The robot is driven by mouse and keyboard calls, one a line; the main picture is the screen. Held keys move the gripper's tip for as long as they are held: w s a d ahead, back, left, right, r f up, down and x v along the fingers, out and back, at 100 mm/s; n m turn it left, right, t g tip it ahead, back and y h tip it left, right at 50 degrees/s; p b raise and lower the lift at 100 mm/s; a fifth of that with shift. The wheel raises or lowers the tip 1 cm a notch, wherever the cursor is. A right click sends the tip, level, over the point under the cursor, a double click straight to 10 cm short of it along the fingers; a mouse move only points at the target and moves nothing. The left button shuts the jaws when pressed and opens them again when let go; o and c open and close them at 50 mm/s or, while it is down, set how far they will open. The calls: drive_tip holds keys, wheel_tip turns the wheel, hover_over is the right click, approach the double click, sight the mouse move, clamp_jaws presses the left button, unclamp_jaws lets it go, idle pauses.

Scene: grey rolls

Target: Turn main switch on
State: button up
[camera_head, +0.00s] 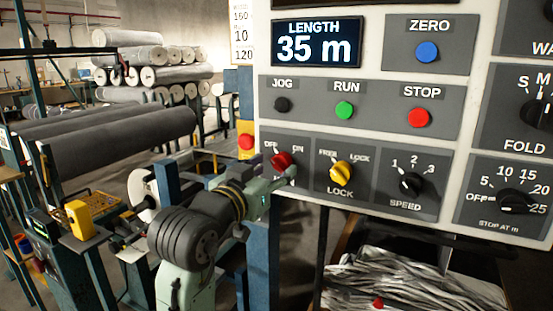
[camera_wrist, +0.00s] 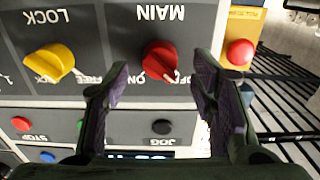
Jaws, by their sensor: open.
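The red main switch knob (camera_head: 282,160) is at the left of the lower panel row, between OFF and ON marks. In the wrist view, which is upside down, the red knob (camera_wrist: 160,60) sits under the MAIN label. Its pale pointer line leans toward the OFF side. My gripper (camera_wrist: 160,65) is open, with one finger on each side of the knob; I cannot tell whether either touches it. In the head view my gripper (camera_head: 277,182) reaches the knob from below and covers part of its surroundings.
The yellow LOCK knob (camera_head: 341,173) is just right of the main switch. A red button on a yellow box (camera_head: 246,141) is close on the left. JOG, green RUN (camera_head: 344,110) and red STOP buttons are above. The display (camera_head: 317,42) reads 35 m.

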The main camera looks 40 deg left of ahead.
sight(280, 163)
drive_tip(key=shift+x, duration=1.25)
drive_tip(key=shift+c, duration=0.4)
drive_tip(key=c, duration=1.1)
